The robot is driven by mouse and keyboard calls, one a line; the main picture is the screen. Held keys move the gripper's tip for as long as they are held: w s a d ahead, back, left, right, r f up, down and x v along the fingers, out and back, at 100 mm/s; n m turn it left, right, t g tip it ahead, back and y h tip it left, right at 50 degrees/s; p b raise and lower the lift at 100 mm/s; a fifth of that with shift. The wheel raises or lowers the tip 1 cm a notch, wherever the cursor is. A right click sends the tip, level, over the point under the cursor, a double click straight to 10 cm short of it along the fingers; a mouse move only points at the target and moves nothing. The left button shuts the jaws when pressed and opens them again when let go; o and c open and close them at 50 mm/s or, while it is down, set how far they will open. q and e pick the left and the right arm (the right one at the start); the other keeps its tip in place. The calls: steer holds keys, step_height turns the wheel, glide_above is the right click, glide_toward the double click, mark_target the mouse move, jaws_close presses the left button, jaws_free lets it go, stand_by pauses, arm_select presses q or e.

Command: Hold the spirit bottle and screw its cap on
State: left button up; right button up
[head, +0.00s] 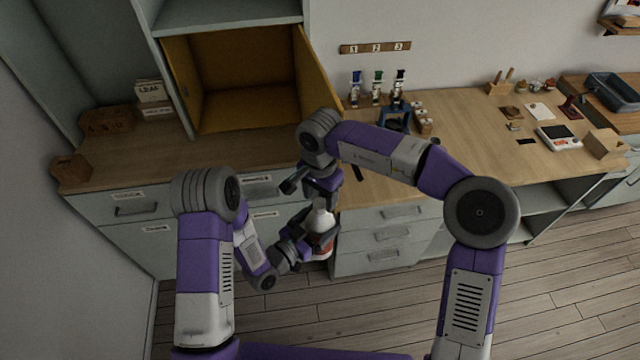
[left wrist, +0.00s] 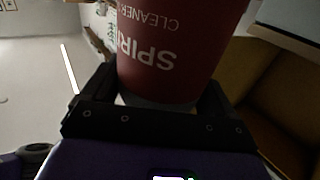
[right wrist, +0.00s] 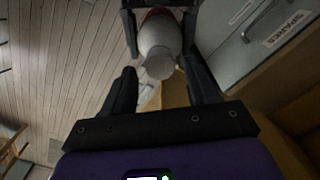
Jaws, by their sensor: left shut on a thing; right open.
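The spirit bottle (head: 321,222) has a white upper part and a dark red label. My left gripper (head: 316,238) is shut around it and holds it in front of the drawers, off the counter. In the left wrist view the red label (left wrist: 180,45) with white lettering fills the space between the fingers. My right gripper (head: 321,192) is above the bottle top, pointing down, with its fingers apart. In the right wrist view the bottle's pale round top (right wrist: 160,62) shows beyond and between the open fingers. I cannot tell whether that end is the cap or the bare neck.
An open yellow-lined cabinet (head: 245,105) stands on the counter behind my arms. A blue stand (head: 395,118), small bottles and a scale (head: 558,137) are on the counter to the right. Drawers (head: 385,237) are close behind the bottle. The floor at right is clear.

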steer(key=shift+f, duration=1.05)
jaws_close()
